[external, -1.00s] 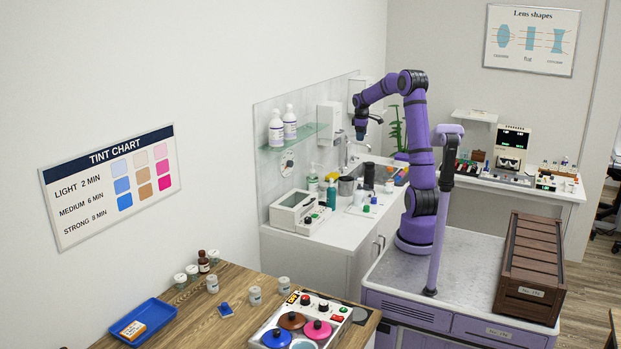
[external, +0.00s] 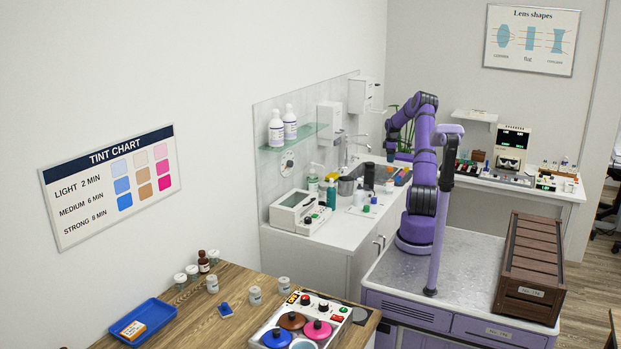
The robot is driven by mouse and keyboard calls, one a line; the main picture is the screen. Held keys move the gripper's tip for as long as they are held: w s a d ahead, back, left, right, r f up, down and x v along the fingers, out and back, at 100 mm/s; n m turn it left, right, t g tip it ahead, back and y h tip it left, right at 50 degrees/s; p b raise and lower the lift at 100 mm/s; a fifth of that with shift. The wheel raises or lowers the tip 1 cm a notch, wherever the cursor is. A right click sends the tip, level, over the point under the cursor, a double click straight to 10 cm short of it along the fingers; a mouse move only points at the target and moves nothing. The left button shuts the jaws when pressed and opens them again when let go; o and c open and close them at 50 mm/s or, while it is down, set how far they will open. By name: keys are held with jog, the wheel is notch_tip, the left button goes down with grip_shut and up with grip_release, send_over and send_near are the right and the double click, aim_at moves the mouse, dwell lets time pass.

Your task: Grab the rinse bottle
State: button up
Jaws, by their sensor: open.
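No label reading "rinse" is legible, so I cannot tell for sure which bottle is the rinse bottle. On the white counter (external: 338,232) stand a small white bottle (external: 359,197), a teal bottle (external: 331,194) and a pump bottle (external: 313,180). Two white bottles with purple-edged labels, a left one (external: 276,130) and a right one (external: 290,124), stand on the glass shelf (external: 305,137). My gripper (external: 391,157) points down above the far part of the counter, right of the faucet. It is open and appears empty, apart from all these bottles. Its fingers are small at this distance.
A white device (external: 294,209) stands at the counter's front left. Small capped bottles (external: 367,209) stand near its front edge. A faucet (external: 347,150) rises at the back. A brown ribbed box (external: 530,262) lies right of my arm. Wall dispensers (external: 330,117) hang above the counter.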

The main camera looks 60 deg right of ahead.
aim_at(389, 168)
jog(key=f, duration=0.7)
jog(key=shift+w+d+f, duration=0.15)
jog(key=shift+w+d, duration=0.1)
jog(key=shift+w, duration=0.05)
jog(key=shift+c, duration=0.5)
grip_shut()
